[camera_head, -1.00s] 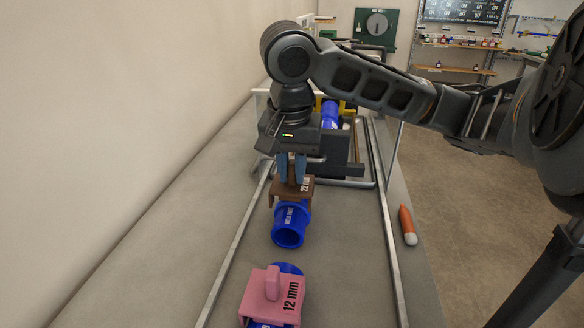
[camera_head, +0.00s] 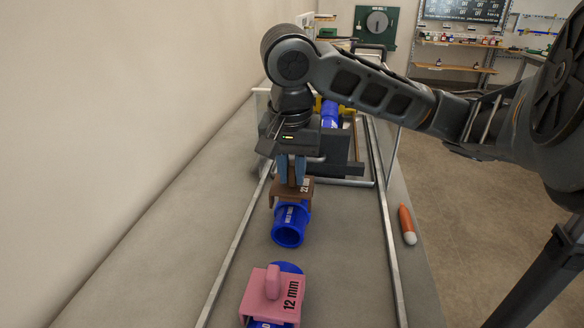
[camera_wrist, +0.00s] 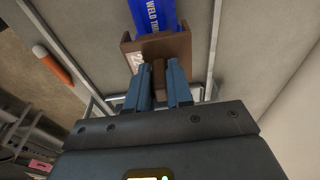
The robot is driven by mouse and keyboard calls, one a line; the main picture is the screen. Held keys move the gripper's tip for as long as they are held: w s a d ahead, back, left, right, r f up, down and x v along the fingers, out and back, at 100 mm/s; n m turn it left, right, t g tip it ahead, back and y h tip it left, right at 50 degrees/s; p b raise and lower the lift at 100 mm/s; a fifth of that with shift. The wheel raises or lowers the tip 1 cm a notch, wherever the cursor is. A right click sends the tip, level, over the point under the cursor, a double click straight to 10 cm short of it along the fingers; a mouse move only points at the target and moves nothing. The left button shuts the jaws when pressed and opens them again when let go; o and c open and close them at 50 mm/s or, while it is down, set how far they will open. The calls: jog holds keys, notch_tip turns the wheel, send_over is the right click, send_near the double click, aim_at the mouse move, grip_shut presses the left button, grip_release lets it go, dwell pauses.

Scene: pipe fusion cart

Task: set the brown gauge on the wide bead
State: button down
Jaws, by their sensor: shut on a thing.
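The brown gauge (camera_head: 279,196), marked 22 mm, sits at the far end of a blue pipe (camera_head: 290,225) lettered with the word weld. My gripper (camera_head: 292,181) points down and is shut on the gauge's upright handle. In the wrist view the gauge (camera_wrist: 172,46) straddles the blue pipe (camera_wrist: 155,14), with the gripper fingers (camera_wrist: 158,88) on both sides of its handle. The bead under the gauge is hidden, so I cannot tell whether the gauge rests fully on it. A pink gauge (camera_head: 262,300) marked 12 mm sits on another blue pipe piece nearer the camera.
Metal rails (camera_head: 388,235) run along both sides of the grey bench (camera_head: 165,265). An orange marker (camera_head: 407,224) lies outside the right rail. A dark clamp block (camera_head: 340,152) and another blue pipe (camera_head: 329,113) stand behind the gripper. The wall borders the left.

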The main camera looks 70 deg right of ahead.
jog(key=shift+f+b, duration=0.75)
jog(key=shift+f, duration=0.75)
dwell(0.6)
jog(key=c, duration=0.9)
grip_release()
jog(key=shift+c, duration=0.2)
jog(key=shift+r, duration=0.1)
